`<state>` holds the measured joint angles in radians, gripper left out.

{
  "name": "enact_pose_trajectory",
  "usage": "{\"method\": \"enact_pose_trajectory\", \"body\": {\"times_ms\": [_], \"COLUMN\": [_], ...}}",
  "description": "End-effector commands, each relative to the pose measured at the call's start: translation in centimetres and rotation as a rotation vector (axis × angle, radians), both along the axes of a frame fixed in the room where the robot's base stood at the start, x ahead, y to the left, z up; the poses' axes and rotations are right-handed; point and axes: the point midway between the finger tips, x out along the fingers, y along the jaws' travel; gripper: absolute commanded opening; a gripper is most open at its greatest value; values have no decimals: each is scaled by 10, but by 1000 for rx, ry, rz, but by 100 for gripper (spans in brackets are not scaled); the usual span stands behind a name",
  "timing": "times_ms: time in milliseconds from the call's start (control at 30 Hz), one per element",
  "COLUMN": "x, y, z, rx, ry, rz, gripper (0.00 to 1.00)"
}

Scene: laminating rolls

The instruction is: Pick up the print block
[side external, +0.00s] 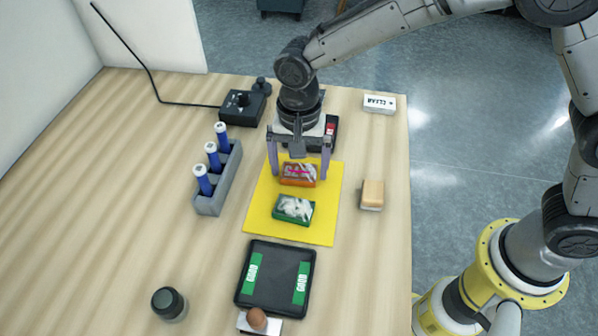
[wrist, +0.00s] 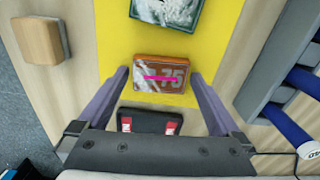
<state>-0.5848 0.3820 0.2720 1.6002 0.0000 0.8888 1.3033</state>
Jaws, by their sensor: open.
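An orange-brown block (side external: 298,174) with a printed picture and a pink stripe on top lies on the yellow mat (side external: 262,215). It also shows in the wrist view (wrist: 160,74). A green block (side external: 294,209) with a grey-white picture on top lies nearer the front of the mat; the wrist view cuts it off at the top (wrist: 167,11). My gripper (side external: 300,177) is open and points down, with one finger on either side of the orange-brown block. In the wrist view there is a gap between each finger and the block, so I see no contact.
A wooden-topped block (side external: 372,194) stands right of the mat. A grey rack (side external: 211,192) with blue-and-white rolls stands left. A black tray (side external: 275,276) with green labels is in front; a red-labelled black one (wrist: 150,121) is behind. A control box (side external: 242,106) is at the back.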

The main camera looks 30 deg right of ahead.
Motion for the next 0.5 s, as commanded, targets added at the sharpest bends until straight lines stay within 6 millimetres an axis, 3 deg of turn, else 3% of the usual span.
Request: {"method": "enact_pose_trajectory", "body": {"times_ms": [267,500], "x": [0,0], "y": [0,0], "z": [-2,-2], "rx": [2,2], "ry": [-1,-1], "rz": [0,0], "gripper": [98,55]}}
